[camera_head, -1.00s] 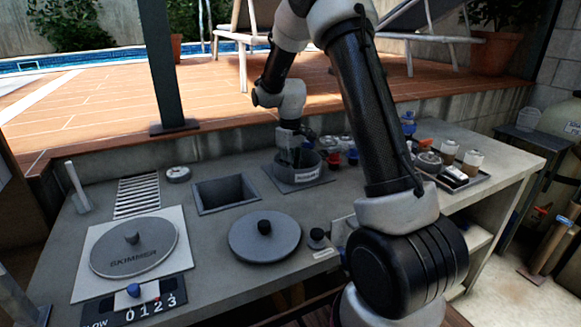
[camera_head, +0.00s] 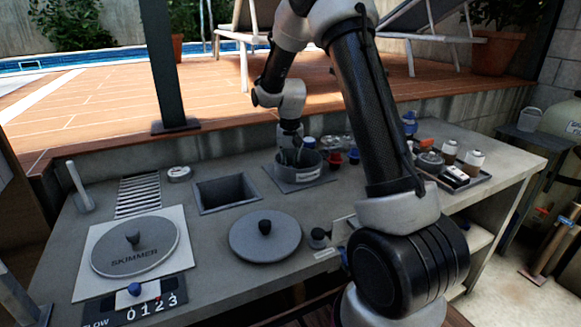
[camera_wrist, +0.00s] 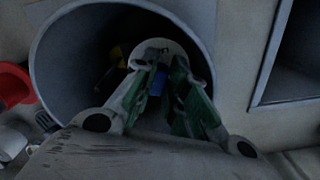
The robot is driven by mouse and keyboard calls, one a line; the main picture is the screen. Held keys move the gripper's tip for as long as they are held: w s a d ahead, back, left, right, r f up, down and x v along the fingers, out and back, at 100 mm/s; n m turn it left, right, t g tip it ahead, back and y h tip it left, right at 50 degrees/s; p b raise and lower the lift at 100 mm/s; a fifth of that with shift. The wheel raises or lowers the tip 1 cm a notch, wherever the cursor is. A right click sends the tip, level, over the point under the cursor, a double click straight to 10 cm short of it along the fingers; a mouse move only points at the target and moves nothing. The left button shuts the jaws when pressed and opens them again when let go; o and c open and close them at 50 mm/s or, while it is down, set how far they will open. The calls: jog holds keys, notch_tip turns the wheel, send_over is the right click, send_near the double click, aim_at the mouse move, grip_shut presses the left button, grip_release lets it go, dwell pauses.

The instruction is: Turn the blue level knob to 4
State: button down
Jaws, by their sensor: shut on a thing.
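A round grey well (camera_head: 309,172) stands on the counter, and my gripper (camera_wrist: 158,82) reaches down into it. In the wrist view the well's wall (camera_wrist: 62,55) curves around my dark green finger pads. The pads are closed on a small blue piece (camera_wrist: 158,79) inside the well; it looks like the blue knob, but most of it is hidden. Its scale and pointer cannot be read. A second blue knob (camera_head: 134,290) sits above a scale plate (camera_head: 150,307) marked FLOW and 0 to 3, at the counter's front left, apart from my gripper.
A square opening (camera_head: 225,192) lies left of the well. A round grey lid (camera_head: 265,240) and the skimmer lid (camera_head: 135,246) are in front. Red and blue small items stand close to the well's right. A tray (camera_head: 478,182) holds bottles at the right.

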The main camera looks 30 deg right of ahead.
jog(key=shift+m, duration=0.5)
jog(key=c, duration=1.4)
grip_release()
jog(key=shift+c, duration=0.2)
notch_tip(320, 180, up, 12)
